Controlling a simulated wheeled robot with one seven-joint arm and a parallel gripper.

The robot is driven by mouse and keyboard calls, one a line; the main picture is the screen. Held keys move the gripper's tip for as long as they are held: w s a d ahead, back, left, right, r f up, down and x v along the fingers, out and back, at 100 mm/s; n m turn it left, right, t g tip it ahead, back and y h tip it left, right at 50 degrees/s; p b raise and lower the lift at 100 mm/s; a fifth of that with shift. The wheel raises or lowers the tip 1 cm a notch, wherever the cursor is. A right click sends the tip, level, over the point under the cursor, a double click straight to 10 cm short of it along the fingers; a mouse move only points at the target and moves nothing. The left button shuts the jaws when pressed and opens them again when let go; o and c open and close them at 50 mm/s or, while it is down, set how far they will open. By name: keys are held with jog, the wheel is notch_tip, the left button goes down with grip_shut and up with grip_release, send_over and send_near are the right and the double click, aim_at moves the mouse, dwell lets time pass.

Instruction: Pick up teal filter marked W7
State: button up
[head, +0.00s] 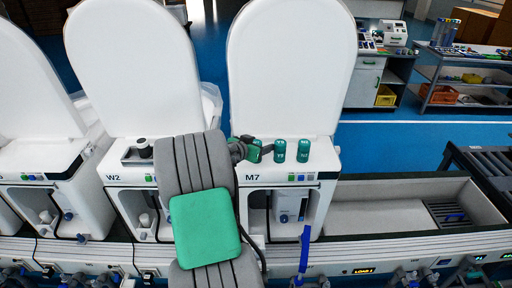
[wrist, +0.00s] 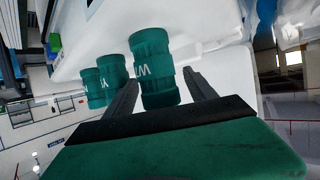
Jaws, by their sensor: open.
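Three teal cylindrical filters stand in a row on the white ledge of the unit marked M7. The leftmost filter (head: 254,152) is partly covered by my gripper (head: 243,146) in the head view. In the wrist view the near filter (wrist: 153,62), with a white "W" and a partly hidden digit, stands upright relative to the fingers, between the two open fingers of my gripper (wrist: 160,82). Gaps show beside it, and contact cannot be told. The middle filter (head: 279,151) and right filter (head: 303,151) stand apart; their marks are too small to read surely.
A raised white lid (head: 285,65) stands behind the filters. The other two filters are close beside the left finger in the wrist view. A unit marked W2 (head: 118,177) is at left.

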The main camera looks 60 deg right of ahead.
jog(key=shift+d+f, duration=0.15)
jog(key=shift+d, duration=0.2)
jog(key=shift+a, duration=0.1)
grip_shut()
dwell(0.3)
